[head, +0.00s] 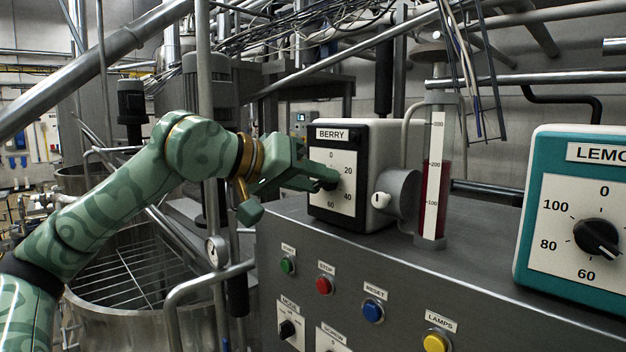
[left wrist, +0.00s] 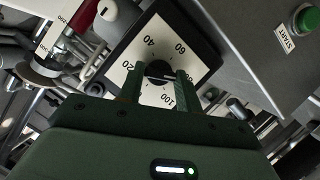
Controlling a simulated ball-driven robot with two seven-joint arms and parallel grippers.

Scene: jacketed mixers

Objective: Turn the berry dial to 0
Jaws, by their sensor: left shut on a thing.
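The berry dial is a black knob on a white, numbered face (head: 346,196) of a black-fronted box labelled BERRY. My left gripper (head: 328,180) reaches it from the left and is shut on the knob, mostly hiding it in the head view. In the left wrist view, the black knob (left wrist: 157,90) sits between the two green fingers of my left gripper (left wrist: 157,82). A pale line shows across the knob, but I cannot tell for sure which number it points to. The 20, 40, 60 and 100 show there; the fingers cover other marks. My right gripper is not in view.
A sight tube (head: 432,190) with red liquid stands right of the berry box. A teal LEMON dial box (head: 530,220) is at far right. Start, stop, reset and lamps buttons line the grey panel (head: 470,290) below. Pipes and a steel vat (head: 140,320) lie left.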

